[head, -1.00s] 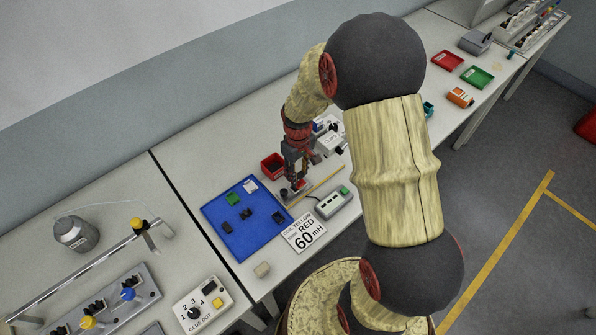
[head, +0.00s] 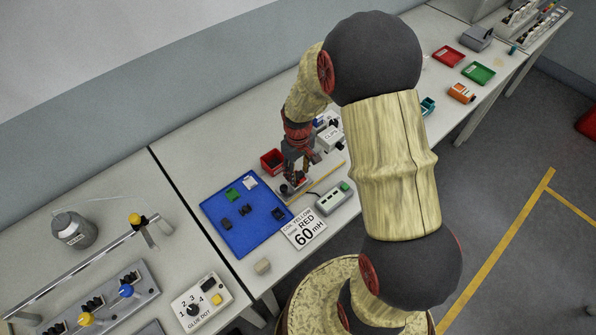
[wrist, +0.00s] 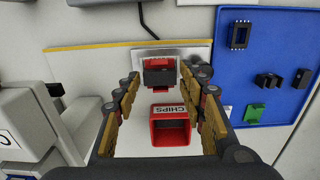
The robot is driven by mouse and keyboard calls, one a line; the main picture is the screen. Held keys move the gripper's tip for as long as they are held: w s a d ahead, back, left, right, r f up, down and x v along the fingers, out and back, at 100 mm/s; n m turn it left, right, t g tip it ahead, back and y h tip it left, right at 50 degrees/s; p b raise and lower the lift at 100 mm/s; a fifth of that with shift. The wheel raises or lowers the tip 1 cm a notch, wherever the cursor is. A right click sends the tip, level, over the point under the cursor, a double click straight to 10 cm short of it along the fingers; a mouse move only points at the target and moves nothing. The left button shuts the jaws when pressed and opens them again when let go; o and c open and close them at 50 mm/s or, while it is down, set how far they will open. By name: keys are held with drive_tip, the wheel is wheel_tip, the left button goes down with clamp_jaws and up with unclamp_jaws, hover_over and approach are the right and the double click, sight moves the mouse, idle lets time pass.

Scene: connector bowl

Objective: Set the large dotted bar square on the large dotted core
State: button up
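In the wrist view, a dark bar-like block (wrist: 158,77) lies across a red coil part (wrist: 159,63) on a metal plate (wrist: 190,50). I take the block for the large dotted bar, but no dots can be made out. The core below is mostly hidden, so I cannot tell whether the bar sits square. My gripper (wrist: 160,75) is open, its fingertips on either side of the block with gaps showing. In the head view my gripper (head: 297,172) is over the plate, and the part there is mostly hidden.
A blue mat (head: 243,240) holds several dark parts, a green one (wrist: 253,113) and a white one (head: 250,182). A red CHIPS box (wrist: 170,130) stands close to my gripper.

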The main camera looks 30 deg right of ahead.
drive_tip(key=shift+o, duration=1.3)
drive_tip(key=shift+r, duration=0.1)
wheel_tip(320, 180, up, 12)
